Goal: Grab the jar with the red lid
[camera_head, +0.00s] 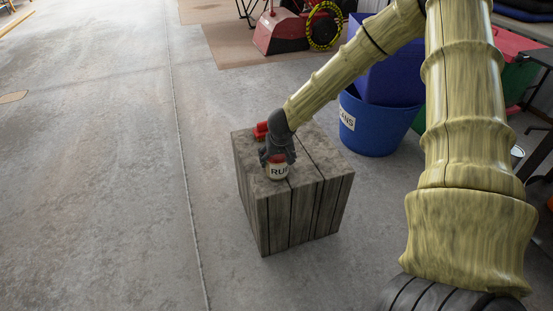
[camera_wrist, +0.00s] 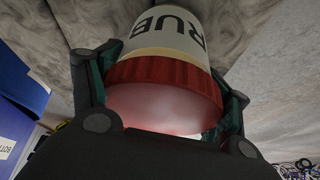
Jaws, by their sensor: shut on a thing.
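The jar (camera_head: 279,171) has a pale label with dark letters "RUB" and a red lid. It is at the top of a grey wooden block (camera_head: 293,217), near its front edge; I cannot tell whether it still touches the wood. My gripper (camera_head: 277,158) comes down over the jar from above and is shut on it. In the wrist view the jar (camera_wrist: 172,38) is held with its red lid (camera_wrist: 165,85) toward the palm, and a finger of my gripper (camera_wrist: 163,95) lies on each side. My gripper hides part of the lid in the head view.
A small red thing (camera_head: 261,130) shows behind my gripper on the block. A blue bin (camera_head: 375,128) labelled "ANS" stands behind the block to the right. A red machine (camera_head: 279,32) stands on a brown mat at the back. The concrete floor to the left is clear.

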